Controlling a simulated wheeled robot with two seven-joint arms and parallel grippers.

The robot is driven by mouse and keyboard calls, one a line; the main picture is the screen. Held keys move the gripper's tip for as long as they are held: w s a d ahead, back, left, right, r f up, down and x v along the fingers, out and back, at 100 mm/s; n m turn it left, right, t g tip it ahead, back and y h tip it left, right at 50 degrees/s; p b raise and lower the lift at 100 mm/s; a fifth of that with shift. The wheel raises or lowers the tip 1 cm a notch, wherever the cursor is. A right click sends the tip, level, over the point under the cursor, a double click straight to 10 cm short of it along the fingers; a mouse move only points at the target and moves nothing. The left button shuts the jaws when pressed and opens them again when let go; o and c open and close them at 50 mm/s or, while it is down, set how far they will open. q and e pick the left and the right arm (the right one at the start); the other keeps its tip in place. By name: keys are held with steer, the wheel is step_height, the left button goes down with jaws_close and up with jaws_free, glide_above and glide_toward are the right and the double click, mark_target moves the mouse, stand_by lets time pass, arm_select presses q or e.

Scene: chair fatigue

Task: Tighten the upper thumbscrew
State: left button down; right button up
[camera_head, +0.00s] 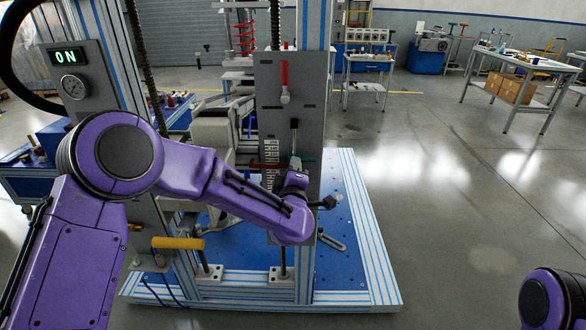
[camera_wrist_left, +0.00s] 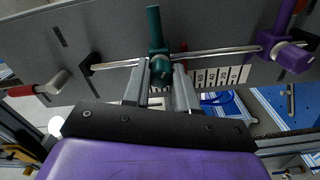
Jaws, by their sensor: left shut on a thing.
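The upper thumbscrew is teal, with a cross bar and round knob (camera_wrist_left: 161,70), on a metal rod (camera_wrist_left: 215,53) against a grey plate (camera_wrist_left: 110,30). My left gripper (camera_wrist_left: 162,85) is shut on its knob, one finger on each side. In the head view its teal bar (camera_head: 306,158) shows beside my left gripper (camera_head: 295,164), in front of the upright grey plate (camera_head: 285,100). A purple thumbscrew (camera_wrist_left: 287,45) sits farther along the rod, to the right in the wrist view. My right gripper is out of view.
A red handle (camera_head: 284,75) is on the plate above; it also shows in the wrist view (camera_wrist_left: 40,85). A ticked white scale (camera_wrist_left: 225,75) lies beside the rod. A yellow handle (camera_head: 178,243) sticks out lower left. Open floor lies to the right.

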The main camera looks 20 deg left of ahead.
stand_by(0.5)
arm_select(q)
steer(key=c, duration=0.9)
jaws_free()
steer(key=shift+d, duration=0.1)
steer(key=b+v, duration=0.1)
steer(key=v, duration=0.9)
steer(key=shift+s+b, duration=0.3)
steer(key=shift+b, duration=0.1)
